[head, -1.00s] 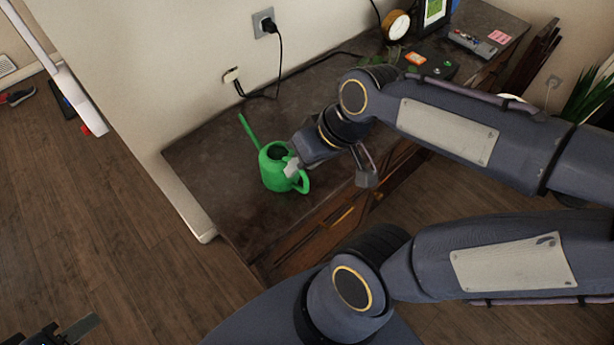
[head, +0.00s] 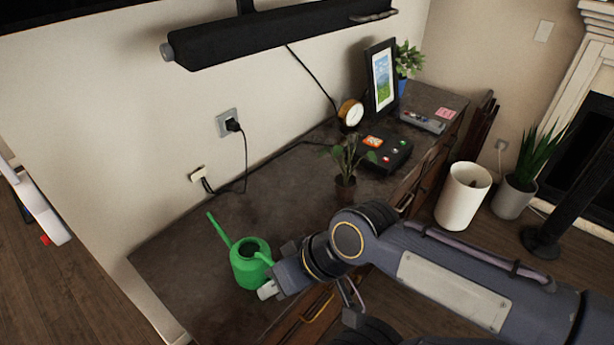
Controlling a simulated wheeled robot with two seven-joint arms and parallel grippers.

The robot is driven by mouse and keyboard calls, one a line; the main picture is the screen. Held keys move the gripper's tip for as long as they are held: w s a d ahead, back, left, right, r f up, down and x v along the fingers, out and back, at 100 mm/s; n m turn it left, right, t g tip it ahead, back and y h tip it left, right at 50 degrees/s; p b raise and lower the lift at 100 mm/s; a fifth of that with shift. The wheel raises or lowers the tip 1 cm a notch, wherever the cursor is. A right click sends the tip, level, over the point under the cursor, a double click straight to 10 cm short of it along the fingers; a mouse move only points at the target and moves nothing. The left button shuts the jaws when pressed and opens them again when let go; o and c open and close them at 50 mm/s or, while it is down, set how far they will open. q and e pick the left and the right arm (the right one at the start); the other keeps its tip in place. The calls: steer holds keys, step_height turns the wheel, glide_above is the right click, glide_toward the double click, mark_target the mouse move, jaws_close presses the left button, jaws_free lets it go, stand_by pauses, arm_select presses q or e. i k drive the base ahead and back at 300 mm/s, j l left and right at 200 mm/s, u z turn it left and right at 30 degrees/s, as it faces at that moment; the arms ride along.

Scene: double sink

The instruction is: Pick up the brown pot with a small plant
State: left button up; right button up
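The brown pot with a small plant (head: 346,187) stands upright on the dark cabinet top (head: 290,205), in front of a black box with coloured buttons. Its leaves spread above the rim. My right gripper (head: 310,304) is at the front of the cabinet, nearer me than the pot and to its lower left, beside the green watering can. Its two fingers look spread apart with nothing between them. One pale fingertip overlaps the can's lower right side; I cannot tell if they touch. My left gripper is not in view.
The green watering can (head: 248,264) stands left of my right gripper. Cabinet top left of the pot is clear.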

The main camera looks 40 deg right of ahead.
mark_target(347, 183)
steer(key=z, duration=1.85)
steer(key=k+u, duration=0.1)
steer(key=k, duration=0.55)
steer(key=i+l+u, duration=0.1)
steer(key=u, duration=1.9)
steer(key=l, duration=1.45)
steer(key=i+l+u, duration=0.1)
steer(key=l, duration=1.35)
steer(key=i, duration=0.05)
